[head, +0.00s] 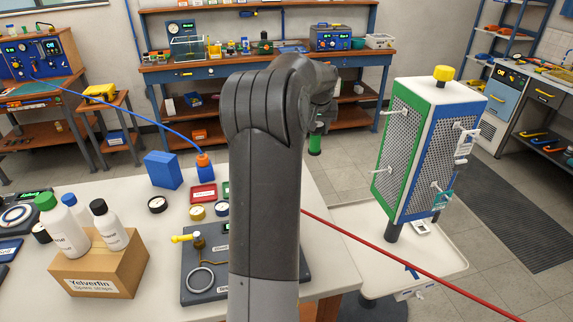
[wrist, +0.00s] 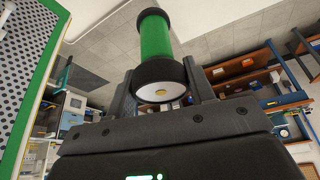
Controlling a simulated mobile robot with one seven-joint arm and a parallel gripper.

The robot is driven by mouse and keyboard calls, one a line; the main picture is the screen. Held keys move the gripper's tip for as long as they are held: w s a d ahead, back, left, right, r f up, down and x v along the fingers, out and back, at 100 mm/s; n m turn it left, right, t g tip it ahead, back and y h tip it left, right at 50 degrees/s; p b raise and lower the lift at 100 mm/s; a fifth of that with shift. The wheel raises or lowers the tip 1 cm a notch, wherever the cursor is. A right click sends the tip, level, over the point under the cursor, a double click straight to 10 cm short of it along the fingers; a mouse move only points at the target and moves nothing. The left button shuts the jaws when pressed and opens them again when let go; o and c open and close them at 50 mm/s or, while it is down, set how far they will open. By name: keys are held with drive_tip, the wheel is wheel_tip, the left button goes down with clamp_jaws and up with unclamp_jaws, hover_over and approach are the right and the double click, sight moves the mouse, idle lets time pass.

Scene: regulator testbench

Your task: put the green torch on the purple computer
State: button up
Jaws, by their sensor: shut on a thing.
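The green torch (wrist: 155,38) is a green cylinder with black ends and a pale disc in its near end. It stands out between the fingers of my gripper (wrist: 162,82), which is shut on it. In the head view, a short green part of the torch (head: 315,144) shows below my gripper (head: 319,127), just past my arm and above the floor beyond the table. My arm hides the rest of that area. I cannot make out a purple computer in either view; part of the table is hidden behind my arm.
A tall pegboard stand (head: 437,130) with green and blue edges rises at the right from a white tray (head: 445,247). A red cable (head: 400,257) crosses in front of it. A cardboard box (head: 95,265) with bottles and several small parts crowd the near table (head: 330,285).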

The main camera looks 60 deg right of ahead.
drive_tip(key=s+a+r, duration=0.2)
drive_tip(key=s+a, duration=0.1)
drive_tip(key=a, duration=0.7)
drive_tip(key=w+f, duration=1.1)
drive_tip(key=shift+a, duration=0.35)
drive_tip(key=shift+f, duration=0.1)
drive_tip(key=o, duration=1.5)
drive_tip(key=shift+f, duration=0.1)
drive_tip(key=shift+o, duration=0.2)
drive_tip(key=shift+w, duration=0.1)
